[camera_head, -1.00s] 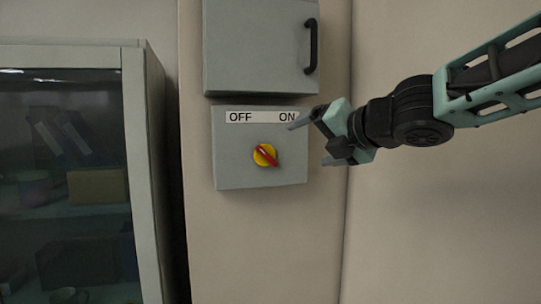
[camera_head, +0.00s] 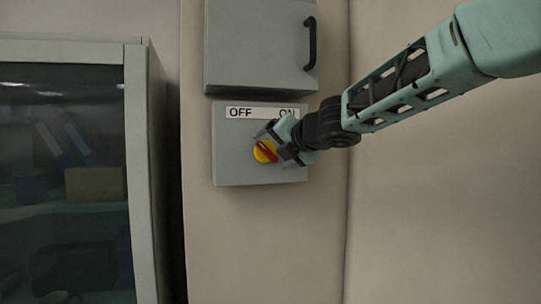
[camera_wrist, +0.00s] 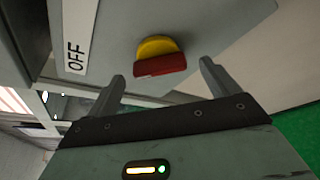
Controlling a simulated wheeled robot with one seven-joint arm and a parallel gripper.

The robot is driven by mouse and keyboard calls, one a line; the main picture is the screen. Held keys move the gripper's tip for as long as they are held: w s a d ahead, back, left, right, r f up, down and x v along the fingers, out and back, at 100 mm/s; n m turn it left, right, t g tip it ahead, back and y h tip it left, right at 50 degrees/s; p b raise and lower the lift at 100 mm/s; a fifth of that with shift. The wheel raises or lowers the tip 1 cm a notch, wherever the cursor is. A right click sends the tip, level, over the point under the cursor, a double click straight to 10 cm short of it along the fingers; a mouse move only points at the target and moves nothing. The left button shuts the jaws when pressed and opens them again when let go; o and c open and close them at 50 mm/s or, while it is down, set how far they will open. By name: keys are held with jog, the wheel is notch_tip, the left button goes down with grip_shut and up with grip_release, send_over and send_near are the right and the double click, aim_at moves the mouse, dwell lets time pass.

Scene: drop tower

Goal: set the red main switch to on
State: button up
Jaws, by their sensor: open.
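The main switch (camera_head: 264,151) has a red handle on a round yellow base and sits on the front of a grey box (camera_head: 232,172). A label strip (camera_head: 240,112) above it reads OFF on the left and ON on the right. In the head view the red handle slants from upper left to lower right, pointing at OFF. My gripper (camera_head: 268,147) is open at the switch and partly hides it and the ON word. In the wrist view the red handle (camera_wrist: 160,65) lies between and just beyond the two fingertips (camera_wrist: 162,70). I cannot tell whether they touch it.
A larger grey cabinet (camera_head: 255,50) with a black handle (camera_head: 310,43) is mounted just above the switch box. A glass-fronted cabinet (camera_head: 140,120) stands at the left. The wall (camera_head: 430,210) right of the box is clear.

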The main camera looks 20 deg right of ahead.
aim_at(266, 152)
jog(key=shift+x, duration=1.15)
jog(key=c, duration=1)
